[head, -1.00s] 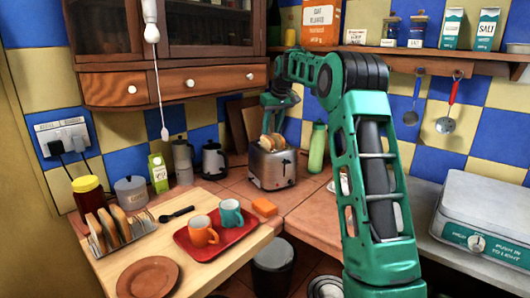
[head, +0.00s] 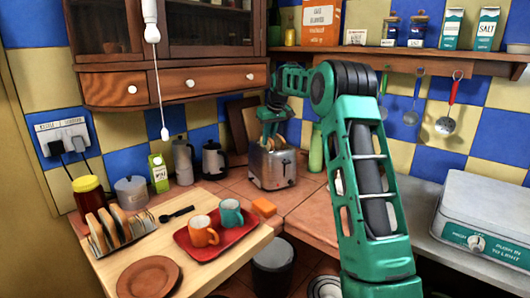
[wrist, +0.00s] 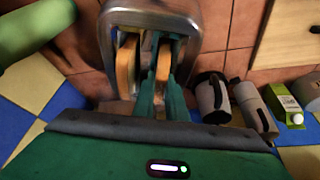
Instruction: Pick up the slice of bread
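A silver toaster (head: 272,170) stands on the tiled counter by the back corner. Two bread slices stand upright in its slots. In the wrist view, one slice (wrist: 127,65) is left of my fingers, and the other slice (wrist: 163,62) lies between them. My gripper (head: 272,137) is just above the toaster, pointing down, and partly covers the bread in the head view. In the wrist view my green fingers (wrist: 160,85) are apart, one on each side of the right-hand slice. Whether they touch it is hard to tell.
A green bottle (head: 316,148) stands close to the toaster's right. A kettle (head: 213,159), moka pot and carton stand to its left. A toast rack (head: 122,236) with several slices and a red tray (head: 222,247) with two mugs are on the wooden table.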

